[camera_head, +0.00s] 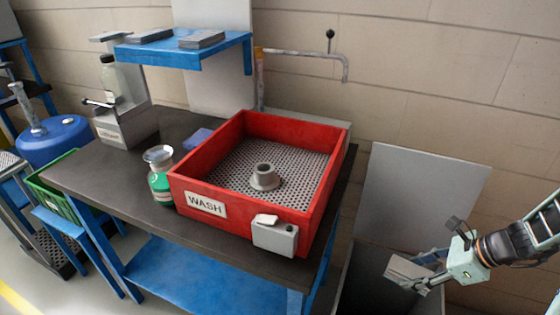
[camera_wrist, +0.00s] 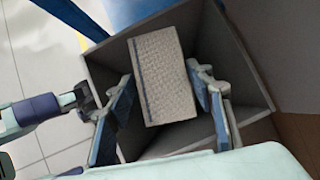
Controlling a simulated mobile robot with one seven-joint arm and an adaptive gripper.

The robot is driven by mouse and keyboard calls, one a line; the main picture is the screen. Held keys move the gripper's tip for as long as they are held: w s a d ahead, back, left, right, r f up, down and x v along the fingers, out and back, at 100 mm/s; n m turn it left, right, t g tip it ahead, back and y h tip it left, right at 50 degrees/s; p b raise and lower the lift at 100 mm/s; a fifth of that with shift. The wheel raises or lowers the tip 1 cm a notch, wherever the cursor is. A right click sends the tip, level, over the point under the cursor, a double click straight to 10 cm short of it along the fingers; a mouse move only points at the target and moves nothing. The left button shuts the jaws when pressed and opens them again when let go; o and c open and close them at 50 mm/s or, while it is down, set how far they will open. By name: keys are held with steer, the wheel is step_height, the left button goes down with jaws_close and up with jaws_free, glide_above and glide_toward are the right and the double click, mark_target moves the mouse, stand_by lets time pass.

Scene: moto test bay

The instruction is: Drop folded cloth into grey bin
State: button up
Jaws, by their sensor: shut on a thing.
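The folded cloth (camera_wrist: 162,72) is a pale grey, woven rectangle with a dark blue stripe along one edge. My gripper (camera_wrist: 165,105) is shut on it, with a blue-padded finger at each side. In the head view my gripper (camera_head: 421,277) and the cloth (camera_head: 405,272) are at the lower right, over the open grey bin (camera_head: 375,285). The bin's raised grey lid or back panel stands behind. In the wrist view the bin's inner walls (camera_wrist: 240,75) surround the cloth on several sides. The cloth's exact height above the bin floor cannot be told.
Left of the bin is a dark-topped blue bench (camera_head: 130,178) with a red WASH tray (camera_head: 190,170) holding a grey part. A green bottle (camera_head: 160,185) stands beside the tray. A brick wall (camera_head: 440,60) rises behind the bin.

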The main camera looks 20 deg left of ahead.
steer(key=shift+w+d+f+m+t, duration=0.15)
steer(key=shift+d+f+m+t, duration=0.2)
steer(key=shift+m, duration=0.25)
steer(key=shift+f+b, duration=0.15)
steer(key=shift+b, duration=0.2)
step_height(320, 180, down, 6)
steer(key=b, duration=0.4)
steer(key=shift+r+b, duration=0.25)
steer(key=shift+b, duration=0.15)
steer(key=o, duration=1.2)
steer(key=v, duration=1.2)
steer(key=shift+a+r, duration=0.1)
